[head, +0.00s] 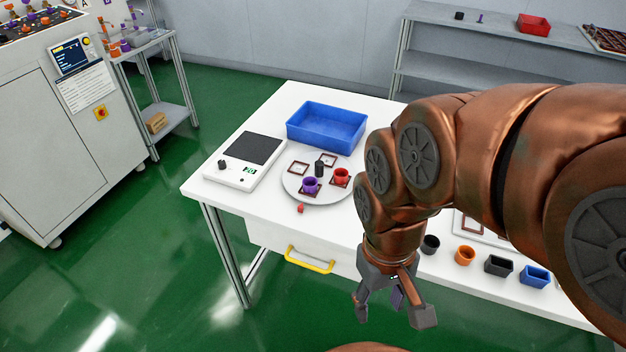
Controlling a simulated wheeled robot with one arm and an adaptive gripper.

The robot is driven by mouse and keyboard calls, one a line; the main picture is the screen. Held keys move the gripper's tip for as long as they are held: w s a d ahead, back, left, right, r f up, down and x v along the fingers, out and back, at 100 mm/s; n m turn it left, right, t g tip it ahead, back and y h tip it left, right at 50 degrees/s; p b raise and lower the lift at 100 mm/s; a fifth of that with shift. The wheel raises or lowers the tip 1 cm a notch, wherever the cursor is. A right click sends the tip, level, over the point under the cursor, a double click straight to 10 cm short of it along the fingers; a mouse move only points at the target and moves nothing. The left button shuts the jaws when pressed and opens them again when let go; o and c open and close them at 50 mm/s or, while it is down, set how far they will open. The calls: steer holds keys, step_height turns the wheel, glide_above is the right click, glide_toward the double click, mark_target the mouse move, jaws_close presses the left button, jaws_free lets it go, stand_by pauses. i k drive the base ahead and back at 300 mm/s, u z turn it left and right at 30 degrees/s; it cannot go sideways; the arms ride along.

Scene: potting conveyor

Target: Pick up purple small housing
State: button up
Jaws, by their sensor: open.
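A small purple cup-shaped part (311,186) sits on a brown square on the round grey plate (318,200) on the white table. A small purple piece (479,18) also stands on the back shelf, too small to make out. Which of these is the purple small housing I cannot tell for sure. My gripper (392,312) is open, pointing down in front of the table's front edge, to the right of and nearer than the plate. A dark purplish patch shows between its fingers; I cannot tell what it is.
The plate also bears a red cup (341,176) and a black post (319,169). A blue bin (326,126) stands behind and a scale (246,161) left. Black, orange (465,255), dark and blue (535,277) containers line the right front. A yellow-handled drawer (309,260) is below.

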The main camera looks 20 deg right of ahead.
mark_target(310, 183)
steer(key=u, duration=1.9)
steer(key=i, duration=2.4)
steer(key=z, duration=3.65)
